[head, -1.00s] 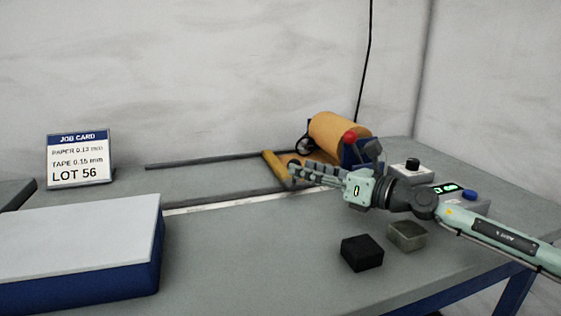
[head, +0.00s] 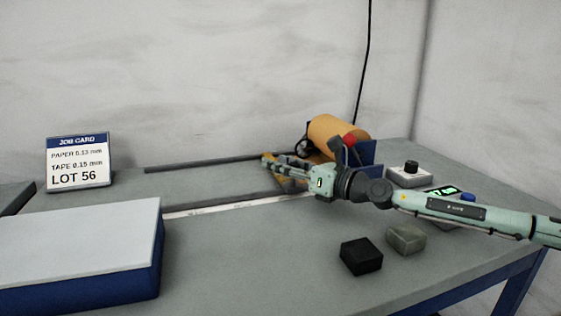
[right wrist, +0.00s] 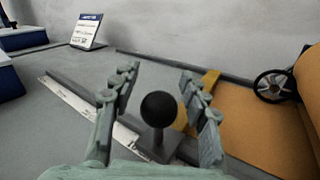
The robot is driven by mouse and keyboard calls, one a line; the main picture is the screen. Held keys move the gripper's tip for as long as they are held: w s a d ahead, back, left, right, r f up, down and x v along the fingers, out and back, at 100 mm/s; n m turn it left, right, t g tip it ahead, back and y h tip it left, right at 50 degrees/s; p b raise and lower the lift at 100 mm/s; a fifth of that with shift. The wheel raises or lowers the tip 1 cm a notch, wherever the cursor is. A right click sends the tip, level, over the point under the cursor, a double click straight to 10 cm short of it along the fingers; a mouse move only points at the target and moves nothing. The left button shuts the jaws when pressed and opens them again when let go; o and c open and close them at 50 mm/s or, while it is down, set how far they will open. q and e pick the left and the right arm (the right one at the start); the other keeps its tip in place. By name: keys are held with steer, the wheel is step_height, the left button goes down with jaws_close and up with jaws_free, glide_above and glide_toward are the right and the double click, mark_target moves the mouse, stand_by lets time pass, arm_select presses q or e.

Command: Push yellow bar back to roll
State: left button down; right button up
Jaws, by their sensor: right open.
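The yellow bar (right wrist: 211,77) lies across two dark rails, at the edge of the copper-coloured foil sheet (right wrist: 255,130). My right gripper (head: 276,168) hides most of the bar in the head view. The gripper is open, and a black ball knob (right wrist: 158,109) on a short stem stands between its spread fingers (right wrist: 158,73) in the right wrist view. One finger partly covers the bar; whether they touch is unclear. The orange roll (head: 336,131) is on its stand to the right, with a spoked wheel (right wrist: 273,86) at its end. My left gripper is out of view.
A white ruler strip (head: 225,204) runs along the front rail. A black block (head: 361,256) and grey block (head: 405,239) sit in front of my right arm. Boxes with a knob (head: 408,175) and display stand right. A blue-sided slab (head: 80,250) is front left.

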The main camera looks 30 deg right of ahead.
steer(key=shift+w, duration=0.1)
jaws_close()
stand_by(0.4)
